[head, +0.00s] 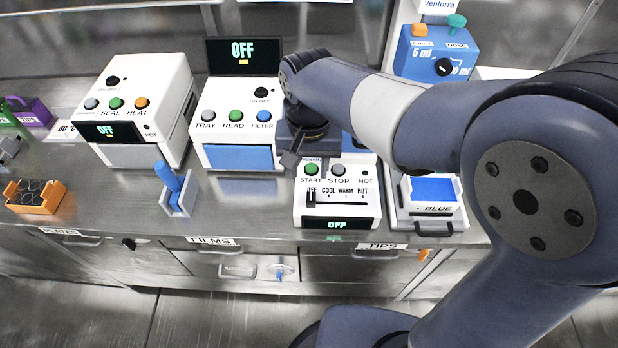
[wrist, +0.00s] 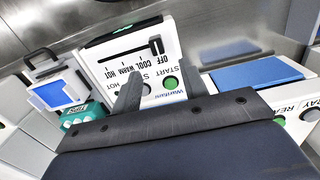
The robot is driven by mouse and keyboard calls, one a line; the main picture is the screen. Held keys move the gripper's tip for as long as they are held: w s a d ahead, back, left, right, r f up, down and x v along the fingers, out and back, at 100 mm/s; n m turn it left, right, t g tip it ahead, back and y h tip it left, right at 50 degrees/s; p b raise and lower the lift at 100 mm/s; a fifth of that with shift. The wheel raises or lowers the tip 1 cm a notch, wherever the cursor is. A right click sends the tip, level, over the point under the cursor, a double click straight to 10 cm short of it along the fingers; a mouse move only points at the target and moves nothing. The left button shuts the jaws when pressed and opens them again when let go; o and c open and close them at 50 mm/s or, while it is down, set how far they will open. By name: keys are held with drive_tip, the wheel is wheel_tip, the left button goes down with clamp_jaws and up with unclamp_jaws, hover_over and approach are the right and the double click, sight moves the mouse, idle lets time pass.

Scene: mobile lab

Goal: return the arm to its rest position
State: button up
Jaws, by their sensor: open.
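My arm (head: 380,108) reaches in from the right of the head view, bent over the bench. My gripper (head: 292,158) hangs over the back of the white heater block marked START, STOP and HOT (head: 337,208). In the wrist view my gripper (wrist: 162,88) shows two dark fingers spread apart, with nothing between them. They point at the panel of the heater block (wrist: 150,60), whose slider stands near OFF. Whether the fingers touch the panel cannot be told. The arm hides part of the bench behind it.
The plate reader (head: 237,120) and sealer (head: 139,110) stand left of my gripper. A blue dispenser (head: 432,55) stands behind the arm, and a BLUE-labelled box (head: 433,200) right of the heater.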

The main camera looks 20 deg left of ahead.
sight(314, 196)
drive_tip(key=shift+r, duration=0.6)
wheel_tip(314, 196, down, 11)
drive_tip(key=shift+r, duration=0.1)
drive_tip(key=shift+w+d, duration=0.1)
drive_tip(key=shift+d, duration=0.35)
